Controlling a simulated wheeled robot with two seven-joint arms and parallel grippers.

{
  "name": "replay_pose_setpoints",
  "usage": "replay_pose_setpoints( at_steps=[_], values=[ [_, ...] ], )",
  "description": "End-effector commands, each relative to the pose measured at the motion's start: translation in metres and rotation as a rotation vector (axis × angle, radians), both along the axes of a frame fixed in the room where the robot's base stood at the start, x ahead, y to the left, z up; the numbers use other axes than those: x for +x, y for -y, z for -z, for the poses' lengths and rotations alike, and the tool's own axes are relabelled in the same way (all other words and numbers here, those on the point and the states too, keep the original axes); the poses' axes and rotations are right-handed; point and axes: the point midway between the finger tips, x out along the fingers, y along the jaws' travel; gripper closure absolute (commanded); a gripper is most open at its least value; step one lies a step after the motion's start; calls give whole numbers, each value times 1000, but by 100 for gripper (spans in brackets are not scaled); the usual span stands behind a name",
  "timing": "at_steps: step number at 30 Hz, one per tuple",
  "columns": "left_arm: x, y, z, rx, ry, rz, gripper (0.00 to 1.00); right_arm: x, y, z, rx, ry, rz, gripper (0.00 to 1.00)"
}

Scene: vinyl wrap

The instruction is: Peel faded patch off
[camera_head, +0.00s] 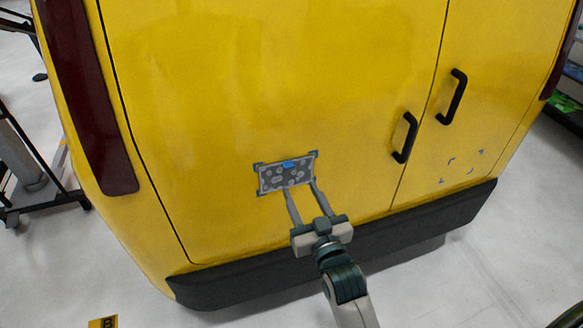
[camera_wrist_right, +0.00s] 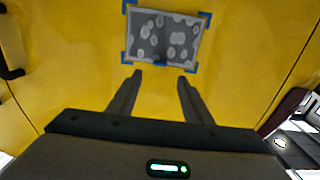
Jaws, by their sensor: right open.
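The faded patch (camera_head: 287,174) is a grey rectangle with pale spots on the lower left part of the yellow van door (camera_head: 270,80). Blue marks sit at its corners, and a blue tab shows on its upper edge. In the right wrist view the patch (camera_wrist_right: 165,36) lies just beyond the fingertips, with blue corner marks around it. My right gripper (camera_head: 301,187) is open and empty, its fingertips at the patch's lower edge in the head view. Whether the fingers touch the door cannot be told. The right gripper (camera_wrist_right: 160,76) also shows in its wrist view. My left gripper is not in view.
Black door handles (camera_head: 405,138) stick out to the right of the patch. A dark bumper (camera_head: 340,250) runs below the doors. Blue corner marks (camera_head: 462,166) frame a bare spot on the right door. A dark stand (camera_head: 35,165) is at the left.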

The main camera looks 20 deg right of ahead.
Motion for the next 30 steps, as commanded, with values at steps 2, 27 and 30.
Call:
replay_pose_setpoints(
  at_steps=[2, 27, 30],
  values=[
    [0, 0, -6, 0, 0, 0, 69, 14, 0, -3, 0, 1, 0, 55],
    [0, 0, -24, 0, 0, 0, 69, 89, -2, 0, 0, -1, 0, 55],
    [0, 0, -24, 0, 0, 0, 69, 89, -2, 0, 0, -1, 0, 55]
  ],
)
